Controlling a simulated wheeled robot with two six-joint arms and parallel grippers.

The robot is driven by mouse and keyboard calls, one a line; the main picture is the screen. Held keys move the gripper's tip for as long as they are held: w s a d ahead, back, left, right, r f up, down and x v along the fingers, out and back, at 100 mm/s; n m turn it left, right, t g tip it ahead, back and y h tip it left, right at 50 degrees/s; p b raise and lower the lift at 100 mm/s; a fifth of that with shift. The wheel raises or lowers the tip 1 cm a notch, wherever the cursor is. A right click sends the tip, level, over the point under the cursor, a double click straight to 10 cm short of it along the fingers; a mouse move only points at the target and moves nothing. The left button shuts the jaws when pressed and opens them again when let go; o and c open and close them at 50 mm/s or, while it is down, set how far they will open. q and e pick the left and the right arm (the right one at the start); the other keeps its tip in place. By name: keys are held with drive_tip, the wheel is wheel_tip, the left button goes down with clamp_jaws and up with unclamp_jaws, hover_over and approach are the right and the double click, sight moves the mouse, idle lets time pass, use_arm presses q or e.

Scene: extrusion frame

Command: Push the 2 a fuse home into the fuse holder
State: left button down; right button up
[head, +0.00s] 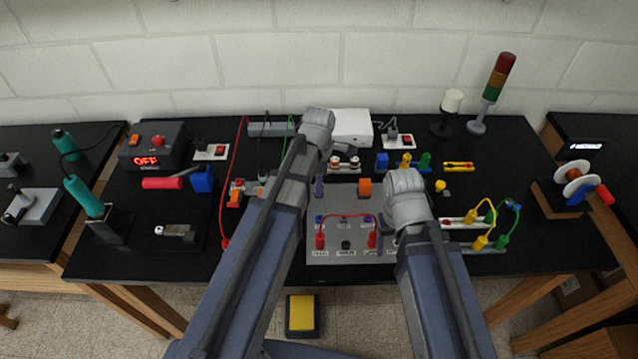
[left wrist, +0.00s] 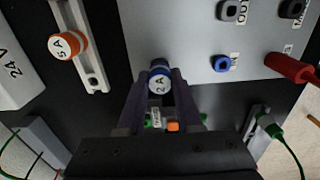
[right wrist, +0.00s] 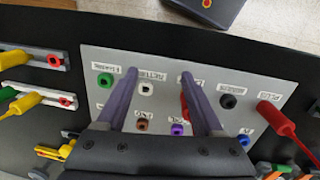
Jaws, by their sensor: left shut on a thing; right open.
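My left gripper (left wrist: 160,78) is shut on the 2 A fuse (left wrist: 158,83), which has a white cap marked 2 A and a blue collar. In the left wrist view the fuse stands at the edge of the grey panel (left wrist: 190,35). The fuse's lower end is hidden, so I cannot tell whether it sits in a holder. In the head view the left gripper (head: 319,187) is at the panel's back left. A white-capped 5 A fuse (left wrist: 68,45) sits on a pale rail (left wrist: 97,80) nearby. My right gripper (right wrist: 158,75) is open and empty over the panel's right side.
A red lead with plugs (head: 320,240) arches over the panel's front. An orange block (head: 365,187) stands at the panel's back. A white supply box (head: 352,127) is behind. Yellow and green leads (head: 481,240) lie to the right. Bare black table shows at the front left (head: 130,265).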

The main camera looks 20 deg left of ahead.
use_arm(q)
drive_tip(key=shift+f, duration=0.1)
use_arm(e)
drive_tip(key=shift+f, duration=0.15)
use_arm(q)
drive_tip(key=c, duration=0.5)
unclamp_jaws()
wheel_tip(320, 180, up, 8)
drive_tip(key=p, duration=0.7)
drive_tip(key=shift+p, duration=0.4)
drive_tip(key=shift+f, duration=0.1)
use_arm(e)
wheel_tip(320, 180, up, 8)
drive_tip(key=shift+f, duration=0.1)
